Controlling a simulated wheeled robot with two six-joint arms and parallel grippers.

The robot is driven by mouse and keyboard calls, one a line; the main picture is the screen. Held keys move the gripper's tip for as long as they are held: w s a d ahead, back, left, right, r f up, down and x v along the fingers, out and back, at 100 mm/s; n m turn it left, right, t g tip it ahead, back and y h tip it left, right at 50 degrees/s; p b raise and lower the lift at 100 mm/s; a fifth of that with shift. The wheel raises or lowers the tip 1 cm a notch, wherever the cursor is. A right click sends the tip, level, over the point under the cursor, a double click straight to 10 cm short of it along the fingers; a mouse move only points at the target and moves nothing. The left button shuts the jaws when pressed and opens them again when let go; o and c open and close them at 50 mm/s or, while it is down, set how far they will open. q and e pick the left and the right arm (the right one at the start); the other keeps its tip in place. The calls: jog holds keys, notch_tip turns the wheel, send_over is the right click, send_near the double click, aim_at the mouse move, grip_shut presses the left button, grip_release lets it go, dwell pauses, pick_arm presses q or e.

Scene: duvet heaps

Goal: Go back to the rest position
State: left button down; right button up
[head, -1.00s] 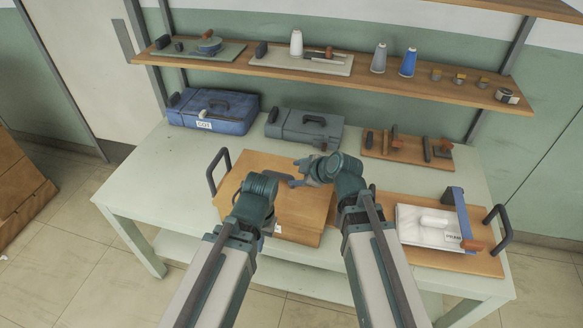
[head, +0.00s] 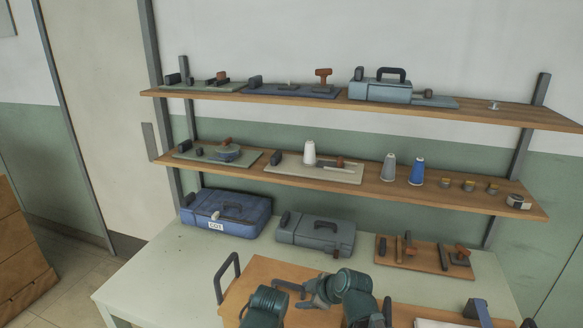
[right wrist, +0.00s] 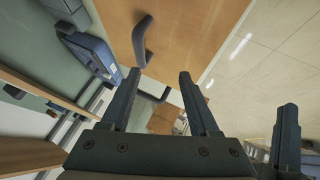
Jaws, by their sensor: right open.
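My right gripper (head: 290,294) shows low in the head view, pointing left above a wooden board (head: 262,270) on the bench. In the right wrist view my right gripper (right wrist: 160,82) has its two fingers well apart, with nothing between them. My left arm shows only as a dark teal joint (head: 264,308) at the bottom of the head view. My left gripper cannot be made out.
The pale green bench (head: 150,272) holds a blue case (head: 240,208), a grey case (head: 312,234) and a wooden tool tray (head: 425,258). A dark handle (head: 227,277) stands at the board's left. Two laden wooden shelves (head: 375,188) hang behind.

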jog(key=s+f+m+g+h, duration=0.2)
jog(key=s+m, duration=0.3)
jog(key=s, duration=0.3)
jog(key=s+d+f+m+g+h, duration=0.1)
jog(key=s+f+m+g+h, duration=0.2)
jog(key=s, duration=0.5)
jog(key=shift+s+d+f+m+g+h, duration=0.2)
jog(key=shift+m+g+h, duration=0.7)
jog(key=shift+m, duration=0.7)
jog(key=shift+a, duration=0.1)
